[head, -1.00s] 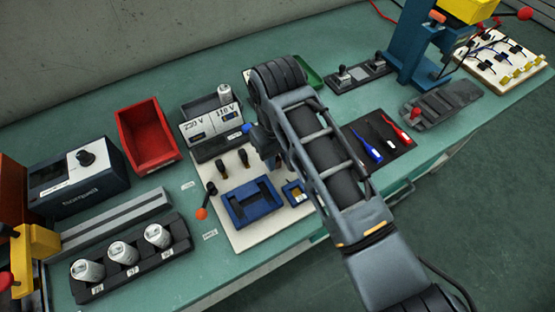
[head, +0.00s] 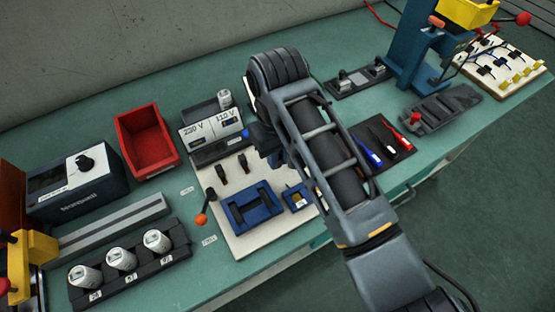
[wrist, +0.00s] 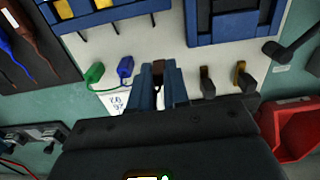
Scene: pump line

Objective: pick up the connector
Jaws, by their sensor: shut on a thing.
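My gripper (wrist: 158,82) is shut, with its two blue fingers closed on a small dark brown piece (wrist: 158,66), which appears to be the connector. Most of this piece is hidden between the fingers. Two similar dark connectors (wrist: 208,80) stand on the white board to the right in the wrist view; they also show in the head view (head: 222,174). A green plug (wrist: 94,74) and a blue plug (wrist: 125,67) are left of the fingers. In the head view my arm hides the held piece and most of the gripper.
The white board (head: 232,227) carries a blue fixture (head: 252,208). A lever with an orange knob (head: 201,219) stands at its left. A red bin (head: 147,143), a voltage-labelled unit (head: 208,132) and a tool mat (head: 384,140) surround it. The bench front edge is mostly clear.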

